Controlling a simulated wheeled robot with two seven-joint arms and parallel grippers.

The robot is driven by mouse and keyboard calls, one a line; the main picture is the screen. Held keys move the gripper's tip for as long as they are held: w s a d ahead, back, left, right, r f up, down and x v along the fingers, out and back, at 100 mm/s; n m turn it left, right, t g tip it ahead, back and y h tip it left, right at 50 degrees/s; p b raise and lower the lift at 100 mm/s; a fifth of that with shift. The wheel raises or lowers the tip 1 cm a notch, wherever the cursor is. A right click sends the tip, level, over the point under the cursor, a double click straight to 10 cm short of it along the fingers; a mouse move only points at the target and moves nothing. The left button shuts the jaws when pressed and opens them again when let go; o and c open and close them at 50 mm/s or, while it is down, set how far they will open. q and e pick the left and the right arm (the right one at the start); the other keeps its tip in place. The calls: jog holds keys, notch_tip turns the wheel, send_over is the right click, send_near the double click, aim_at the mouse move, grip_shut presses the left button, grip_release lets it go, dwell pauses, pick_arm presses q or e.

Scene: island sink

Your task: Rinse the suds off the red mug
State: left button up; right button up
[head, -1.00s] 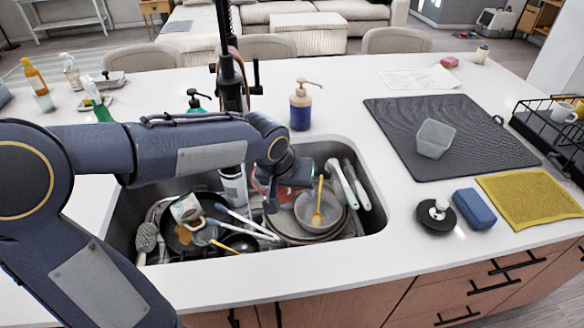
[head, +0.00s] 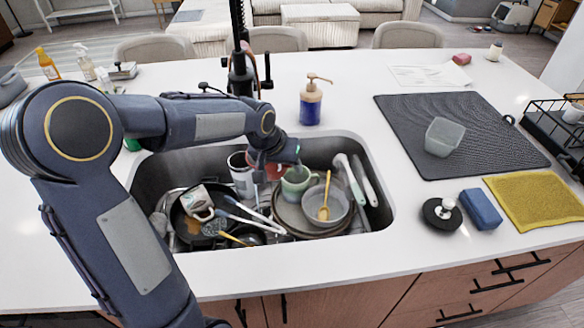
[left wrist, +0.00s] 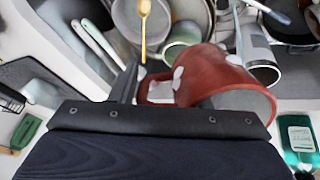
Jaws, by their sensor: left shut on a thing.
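The red mug (left wrist: 212,72) shows large in the left wrist view, tilted on its side with white suds patches on its wall and near its handle. My left gripper (left wrist: 135,92) is shut on it at the handle side. In the head view the gripper (head: 276,160) is over the sink (head: 158,172), and the mug (head: 263,171) is mostly hidden behind it. The black faucet (head: 241,75) stands at the sink's back edge; its outlet is hard to make out behind my arm. My right gripper is not in view.
The sink is crowded: a green mug (head: 296,184), a bowl with a yellow spoon (head: 324,200), a pan with a patterned mug (head: 197,203), a white canister (head: 241,176) and several brushes. A soap pump (head: 311,103) stands behind. The front counter is clear.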

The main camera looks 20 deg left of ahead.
pick_arm(q)
jog(key=shift+w+a+f, duration=0.25)
jog(key=shift+w+a, duration=0.55)
jog(key=shift+a, duration=0.35)
jog(key=shift+w+a+f, duration=0.25)
jog(key=shift+w+a, duration=0.55)
jog(key=shift+a, duration=0.3)
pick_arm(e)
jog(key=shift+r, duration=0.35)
pick_arm(q)
jog(key=shift+w+d, duration=0.1)
jog(key=shift+d, duration=0.05)
jog(key=shift+w+d, duration=0.25)
jog(key=shift+w, duration=0.15)
